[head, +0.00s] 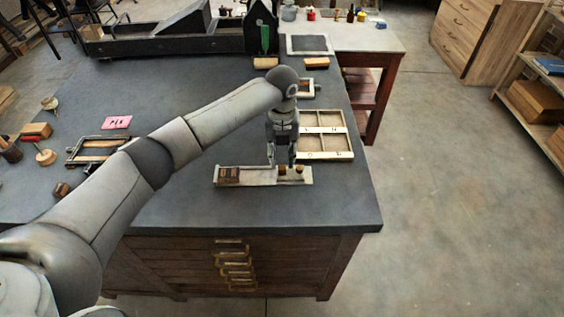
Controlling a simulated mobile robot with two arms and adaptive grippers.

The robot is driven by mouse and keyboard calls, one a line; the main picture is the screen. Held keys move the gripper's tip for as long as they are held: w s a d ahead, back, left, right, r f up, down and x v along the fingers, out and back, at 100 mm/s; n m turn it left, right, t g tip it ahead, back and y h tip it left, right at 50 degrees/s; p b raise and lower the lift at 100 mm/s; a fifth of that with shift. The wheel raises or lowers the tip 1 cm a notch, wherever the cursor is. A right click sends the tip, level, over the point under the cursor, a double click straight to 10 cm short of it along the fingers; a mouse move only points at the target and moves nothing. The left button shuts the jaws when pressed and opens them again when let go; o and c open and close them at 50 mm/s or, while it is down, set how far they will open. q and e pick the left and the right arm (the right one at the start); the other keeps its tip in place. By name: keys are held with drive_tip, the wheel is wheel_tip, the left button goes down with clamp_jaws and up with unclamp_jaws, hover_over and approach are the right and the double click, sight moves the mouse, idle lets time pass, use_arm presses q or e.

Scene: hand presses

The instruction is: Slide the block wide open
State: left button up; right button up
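A shallow pale tray (260,178) lies near the front edge of the dark worktop. A brown block (229,175) sits at its left end. Two small brass-coloured pieces (299,170) are at its right end, one partly hidden by my gripper. My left gripper (282,162) points down over the right half of the tray, to the right of the brown block and apart from it. Its two fingers look spread, with nothing clearly held between them. Whether the fingertips touch the tray or a brass piece cannot be told. My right gripper is not in view.
A pale compartment tray (325,143) stands close behind and to the right. A wooden frame (96,150), a pink card (116,122) and small tools lie at the left. A large dark press (160,38) is at the back. The worktop (200,207) in front is bare.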

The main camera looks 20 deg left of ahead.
sight(282, 167)
use_arm(q)
wheel_tip(282, 167, up, 8)
drive_tip(key=shift+r, duration=0.2)
idle(0.5)
